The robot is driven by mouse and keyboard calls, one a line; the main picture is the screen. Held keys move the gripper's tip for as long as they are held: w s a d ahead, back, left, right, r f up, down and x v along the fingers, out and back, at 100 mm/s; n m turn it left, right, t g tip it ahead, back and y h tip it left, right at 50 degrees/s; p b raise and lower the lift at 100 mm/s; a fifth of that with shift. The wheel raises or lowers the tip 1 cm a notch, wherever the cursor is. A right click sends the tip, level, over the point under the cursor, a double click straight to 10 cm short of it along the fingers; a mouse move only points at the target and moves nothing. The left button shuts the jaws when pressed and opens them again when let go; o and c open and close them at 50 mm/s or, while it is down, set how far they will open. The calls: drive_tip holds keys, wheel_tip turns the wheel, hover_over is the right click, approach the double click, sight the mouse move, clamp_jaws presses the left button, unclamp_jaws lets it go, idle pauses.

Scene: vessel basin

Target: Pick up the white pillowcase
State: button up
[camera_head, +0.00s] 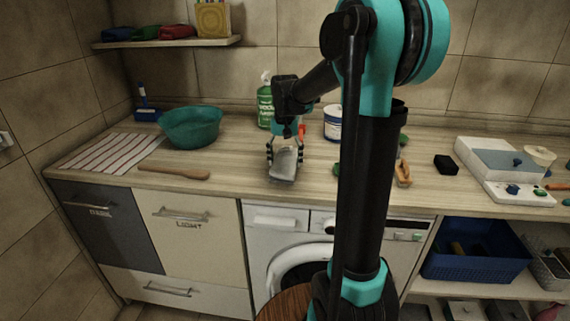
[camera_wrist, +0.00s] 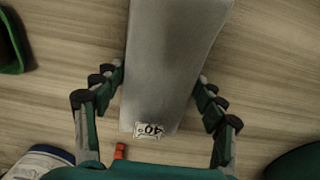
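The white pillowcase (camera_head: 284,168) shows as a folded, pale grey-white flat pack on the wooden counter, close to its front edge above the washing machine. In the wrist view the pillowcase (camera_wrist: 170,65) runs up out of the top of the picture and has a small label reading 40 at its near end. My gripper (camera_head: 285,154) is low over it, pointing down. In the wrist view my gripper (camera_wrist: 161,78) has one finger along each long side of the pack, spread apart, with the tips very near its edges. Firm contact does not show.
A teal basin (camera_head: 192,127), wooden spoon (camera_head: 174,172) and striped cloth (camera_head: 110,153) lie to the left. A green bottle (camera_head: 265,104) and white tub (camera_head: 332,122) stand behind. A wooden brush (camera_head: 403,173) and black block (camera_head: 446,164) lie to the right.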

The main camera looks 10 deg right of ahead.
drive_tip(key=c, duration=0.7)
